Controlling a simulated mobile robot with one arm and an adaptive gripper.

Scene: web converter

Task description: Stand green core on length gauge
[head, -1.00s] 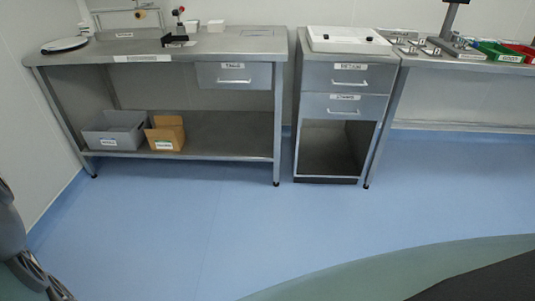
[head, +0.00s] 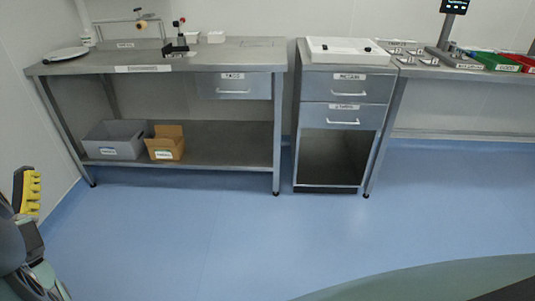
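I cannot make out a green core in the head view. A small black stand with a red knob (head: 178,42) is on the left bench; I cannot tell whether it is the length gauge. My gripper (head: 27,190) shows only partly at the left edge, as a yellow toothed piece above dark arm parts. It is out over the floor, apart from the bench. Its opening and anything in it are hidden.
A drawer cabinet (head: 345,85) bears a white tray (head: 340,50). Green (head: 497,61) and red bins are at right. Blue floor is clear.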

